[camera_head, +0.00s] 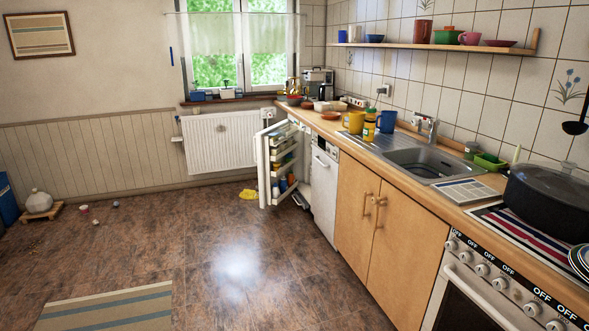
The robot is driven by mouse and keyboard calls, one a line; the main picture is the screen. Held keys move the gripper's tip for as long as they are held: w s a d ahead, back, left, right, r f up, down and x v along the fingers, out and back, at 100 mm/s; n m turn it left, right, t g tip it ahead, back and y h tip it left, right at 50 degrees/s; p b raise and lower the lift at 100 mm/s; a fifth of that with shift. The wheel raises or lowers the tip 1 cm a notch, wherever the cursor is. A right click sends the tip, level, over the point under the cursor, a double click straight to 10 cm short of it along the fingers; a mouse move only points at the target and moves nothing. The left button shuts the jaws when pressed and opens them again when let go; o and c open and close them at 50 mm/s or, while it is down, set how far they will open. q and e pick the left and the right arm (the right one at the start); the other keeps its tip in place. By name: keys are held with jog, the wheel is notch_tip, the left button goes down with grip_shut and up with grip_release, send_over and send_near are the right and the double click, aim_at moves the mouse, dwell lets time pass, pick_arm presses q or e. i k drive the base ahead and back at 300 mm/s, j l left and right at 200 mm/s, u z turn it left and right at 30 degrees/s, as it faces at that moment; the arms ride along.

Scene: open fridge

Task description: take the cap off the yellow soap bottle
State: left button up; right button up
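A small yellow-orange bottle (369,127) stands on the counter left of the sink. It is likely the soap bottle, but it is too small to make out its cap clearly. A yellow mug (354,122) is close to its left and a blue mug (387,122) is close to its right. Neither of my grippers shows in the head view.
The sink (430,163) and faucet (430,130) are right of the mugs. A large dark pot (545,203) sits on the stove at right. The open fridge door (264,168) juts into the room at the far end. The middle floor is clear.

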aim_at(370, 119)
jog(key=i, duration=2.35)
jog(key=i+z, duration=0.25)
jog(key=i, duration=0.15)
jog(key=i+j+z, duration=0.25)
jog(key=i, duration=0.15)
jog(key=i+j+z, duration=0.25)
jog(key=i, duration=0.15)
jog(key=l, duration=0.1)
